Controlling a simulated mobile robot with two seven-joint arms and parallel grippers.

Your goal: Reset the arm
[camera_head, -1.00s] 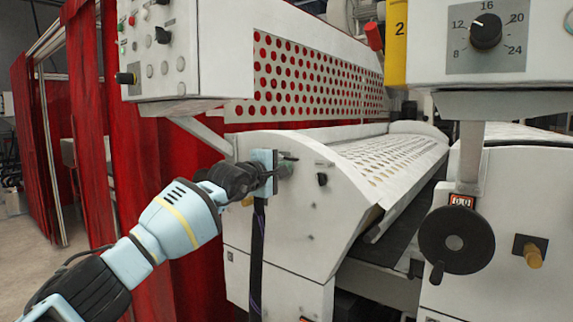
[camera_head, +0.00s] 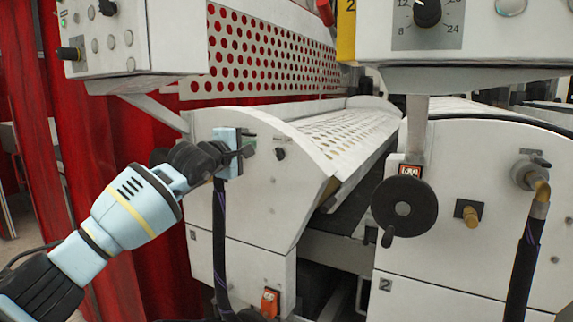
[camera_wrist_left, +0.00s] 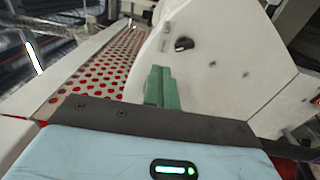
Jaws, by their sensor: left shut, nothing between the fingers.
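My left arm comes in from the left in the head view, light blue with a dark wrist. My left gripper (camera_head: 246,149) has a light-blue body and points right, in front of the white end panel (camera_head: 262,190) of the roller coater. Its fingers are shut with nothing between them. In the left wrist view the green fingers (camera_wrist_left: 162,88) stand together in front of the white panel; I cannot tell whether they touch it. A small black knob (camera_head: 280,154) is just right of the fingertips, and it also shows in the left wrist view (camera_wrist_left: 184,44). My right gripper is not in view.
A control box (camera_head: 110,40) overhangs above my left arm. A black handwheel (camera_head: 404,208), a brass knob (camera_head: 469,213) and a black hose (camera_head: 525,260) stick out on the right. A red curtain (camera_head: 110,150) hangs behind my arm. A dark gap separates the two machine housings.

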